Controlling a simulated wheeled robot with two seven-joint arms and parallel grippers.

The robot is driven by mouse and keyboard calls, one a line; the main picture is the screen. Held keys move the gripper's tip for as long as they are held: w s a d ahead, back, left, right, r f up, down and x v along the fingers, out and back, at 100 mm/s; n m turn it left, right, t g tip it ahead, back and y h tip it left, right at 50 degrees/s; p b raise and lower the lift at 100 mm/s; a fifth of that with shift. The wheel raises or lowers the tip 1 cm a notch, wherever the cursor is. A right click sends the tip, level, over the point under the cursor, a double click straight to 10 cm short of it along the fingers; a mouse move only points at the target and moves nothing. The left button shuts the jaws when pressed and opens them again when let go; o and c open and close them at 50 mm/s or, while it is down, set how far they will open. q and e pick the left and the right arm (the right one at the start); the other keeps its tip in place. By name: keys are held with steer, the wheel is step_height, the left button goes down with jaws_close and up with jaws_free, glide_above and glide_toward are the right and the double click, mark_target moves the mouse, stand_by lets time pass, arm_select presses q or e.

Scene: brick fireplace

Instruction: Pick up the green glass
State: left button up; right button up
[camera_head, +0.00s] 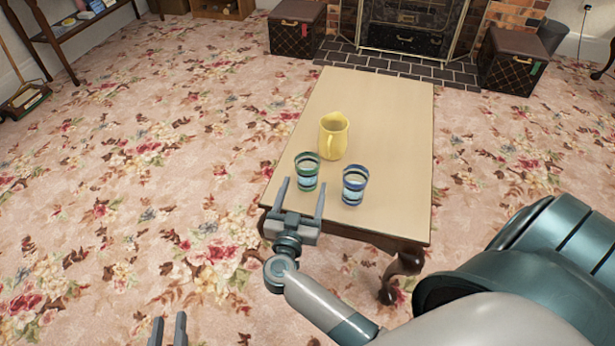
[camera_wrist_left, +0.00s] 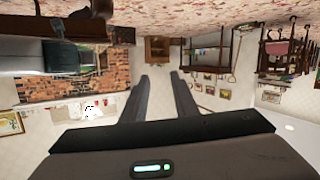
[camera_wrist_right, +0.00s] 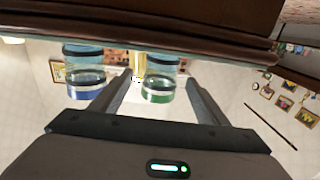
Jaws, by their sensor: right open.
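The green glass (camera_head: 307,160), clear with green bands, stands upright on the wooden table (camera_head: 385,110) near its front left. My right gripper (camera_head: 303,186) is open at the table's front edge, its fingers pointing at the green glass. In the right wrist view, which is upside down, the green glass (camera_wrist_right: 160,78) shows between the fingertips. I cannot tell whether the fingers reach around it. My left gripper (camera_head: 168,328) is open and empty, low over the carpet at the bottom of the head view.
A blue-banded glass (camera_head: 354,184) stands close to the right of the green glass. A yellow pitcher (camera_head: 333,137) stands just behind them. The far half of the table is clear. Two dark chests (camera_head: 297,27) (camera_head: 513,62) flank the fireplace.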

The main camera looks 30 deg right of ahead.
mark_target(305, 180)
arm_select(q)
steer(key=shift+d+r+t, duration=0.1)
steer(key=shift+r+t, duration=0.3)
arm_select(e)
steer(key=shift+w+d, duration=0.4)
steer(key=shift+w, duration=0.1)
steer(key=shift+w+d+b, duration=0.3)
steer(key=shift+w+d, duration=0.1)
steer(key=shift+b+x, duration=0.5)
steer(key=shift+x, duration=1.45)
arm_select(q)
steer(key=r+t, duration=0.2)
steer(key=r, duration=0.1)
steer(key=d+r+t+h, duration=0.1)
steer(key=r, duration=0.1)
steer(key=shift+r, duration=0.2)
arm_select(e)
steer(key=shift+r, duration=0.1)
steer(key=c, duration=1.3)
